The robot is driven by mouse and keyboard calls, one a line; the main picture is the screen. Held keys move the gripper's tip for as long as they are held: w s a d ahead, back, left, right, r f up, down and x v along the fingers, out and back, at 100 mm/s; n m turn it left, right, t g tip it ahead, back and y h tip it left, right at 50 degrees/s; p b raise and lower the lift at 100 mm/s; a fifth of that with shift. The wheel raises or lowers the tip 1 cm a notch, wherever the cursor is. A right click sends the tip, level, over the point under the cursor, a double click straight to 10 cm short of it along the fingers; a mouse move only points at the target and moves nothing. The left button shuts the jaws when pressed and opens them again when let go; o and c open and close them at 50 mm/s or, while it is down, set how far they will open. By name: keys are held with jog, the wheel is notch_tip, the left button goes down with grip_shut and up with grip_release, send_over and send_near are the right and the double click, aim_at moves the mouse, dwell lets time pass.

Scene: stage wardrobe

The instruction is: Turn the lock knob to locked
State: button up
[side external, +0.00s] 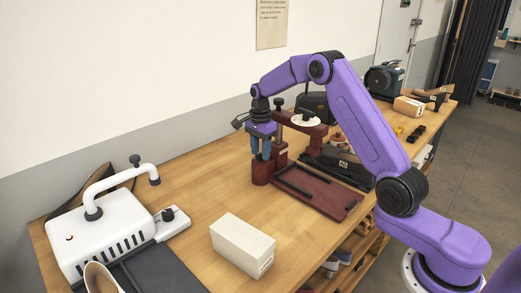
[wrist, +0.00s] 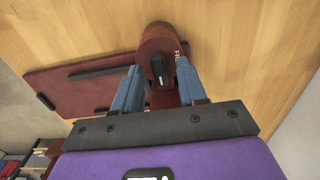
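The black lock knob (wrist: 158,72) shows in the wrist view on the end of a round dark red post (wrist: 157,38). The post also shows in the side view (side external: 261,173), at the near left of a dark red press-like device with a flat board (side external: 318,190). My gripper (wrist: 157,67) is open, with one blue finger on each side of the knob. Gaps seem to show between fingers and knob; contact is unclear. In the side view my gripper (side external: 261,152) points down just above the post and hides the knob. Lettering beside the knob is partly covered by the right finger.
A white machine with a curved handle (side external: 108,222) stands at the left of the wooden table. A pale box (side external: 242,245) sits at the front. Dark items crowd the table behind the red device. Bare wood (side external: 205,190) lies left of the post.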

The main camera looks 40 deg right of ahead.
notch_tip(320, 180, up, 18)
jog(key=shift+f, duration=0.25)
dwell(0.4)
dwell(0.3)
